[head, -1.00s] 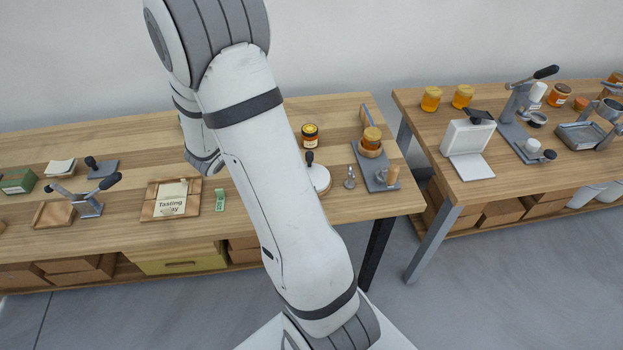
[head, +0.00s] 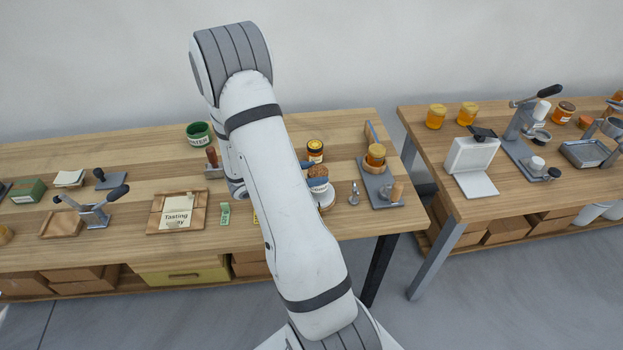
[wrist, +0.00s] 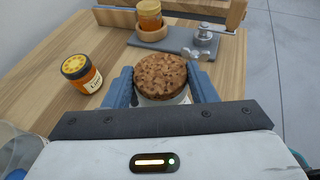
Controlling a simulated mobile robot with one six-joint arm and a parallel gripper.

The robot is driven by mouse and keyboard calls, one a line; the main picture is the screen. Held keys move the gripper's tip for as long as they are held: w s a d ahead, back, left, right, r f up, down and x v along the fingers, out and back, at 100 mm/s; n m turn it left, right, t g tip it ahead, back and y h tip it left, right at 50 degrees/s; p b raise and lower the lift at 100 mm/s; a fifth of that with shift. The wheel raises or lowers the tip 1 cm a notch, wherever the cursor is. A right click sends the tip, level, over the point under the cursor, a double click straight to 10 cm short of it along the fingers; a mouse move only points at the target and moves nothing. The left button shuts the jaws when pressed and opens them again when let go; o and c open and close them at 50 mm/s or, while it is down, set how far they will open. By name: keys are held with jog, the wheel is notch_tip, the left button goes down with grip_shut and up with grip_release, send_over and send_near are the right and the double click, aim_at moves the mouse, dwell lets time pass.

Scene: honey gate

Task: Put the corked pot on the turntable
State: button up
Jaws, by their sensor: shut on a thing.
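The corked pot (head: 319,186) is white with a broad brown cork top. The wrist view shows the cork (wrist: 160,76) between the two blue fingers. My gripper (wrist: 160,88) is shut on the pot and holds it upright. In the head view the pot is just right of my arm, over the white turntable (head: 326,208). The pot covers most of the turntable. I cannot tell whether the pot's base touches it or is slightly above. The pot's lower part is hidden in the wrist view.
A labelled honey jar with a yellow-patterned lid (head: 316,148) stands close behind the pot. To the right are a small metal piece (head: 354,194) and a grey board (head: 382,190) bearing a honey jar (head: 376,155). A green pot (head: 198,134) stands left of my arm.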

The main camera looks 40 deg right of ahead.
jog(key=shift+f, duration=1.1)
jog(key=shift+f, duration=0.1)
jog(key=shift+f, duration=0.15)
jog(key=o, duration=1.2)
jog(key=shift+w+r, duration=0.1)
jog(key=shift+r, duration=0.15)
